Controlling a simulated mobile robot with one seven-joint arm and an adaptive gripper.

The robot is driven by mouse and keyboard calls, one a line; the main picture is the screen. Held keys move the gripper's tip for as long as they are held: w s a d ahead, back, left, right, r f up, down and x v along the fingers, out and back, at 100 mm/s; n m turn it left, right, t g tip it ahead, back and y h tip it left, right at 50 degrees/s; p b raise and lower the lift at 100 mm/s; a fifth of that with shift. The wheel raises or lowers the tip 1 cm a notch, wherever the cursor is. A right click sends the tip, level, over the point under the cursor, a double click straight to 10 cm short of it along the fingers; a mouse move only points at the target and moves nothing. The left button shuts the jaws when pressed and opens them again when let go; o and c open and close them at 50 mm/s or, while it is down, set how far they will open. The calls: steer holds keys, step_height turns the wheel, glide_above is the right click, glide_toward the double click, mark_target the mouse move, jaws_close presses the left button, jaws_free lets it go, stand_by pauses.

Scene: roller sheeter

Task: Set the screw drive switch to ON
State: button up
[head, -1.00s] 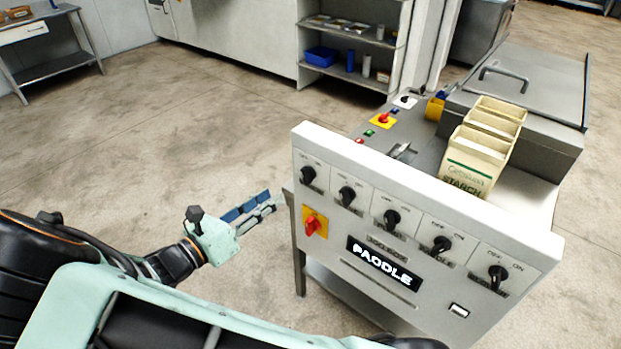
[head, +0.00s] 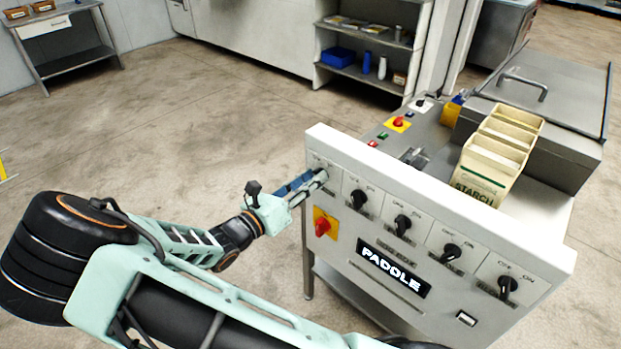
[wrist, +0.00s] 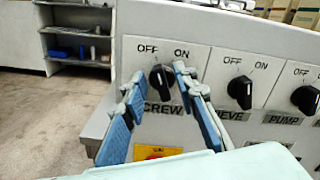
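The screw drive switch (wrist: 160,78) is a black rotary knob on the white panel, with OFF printed at its upper left and ON at its upper right. The label below it is partly covered and reads "CREW". The knob's pointer appears to be toward OFF. My gripper (wrist: 157,80) is open, with one blue-padded finger on each side of the knob in the wrist view. I cannot tell whether either finger touches it. In the head view my gripper (head: 322,176) is at the panel's left-most switch position and hides that knob.
More knobs, including the sieve switch (wrist: 240,92) and pump switch (wrist: 305,98), sit to the right. A red rotary switch on a yellow plate (head: 323,225) is below. Starch boxes (head: 487,175) stand behind.

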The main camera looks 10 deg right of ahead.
jaws_close()
steer(key=shift+m, duration=0.4)
steer(key=m, duration=0.2)
steer(key=m+b, duration=0.1)
steer(key=m, duration=0.2)
steer(key=m+b, duration=0.1)
steer(key=m, duration=0.2)
steer(key=shift+s+d, duration=0.2)
steer(key=shift+s, duration=0.15)
steer(key=shift+m, duration=0.3)
jaws_free()
stand_by(0.4)
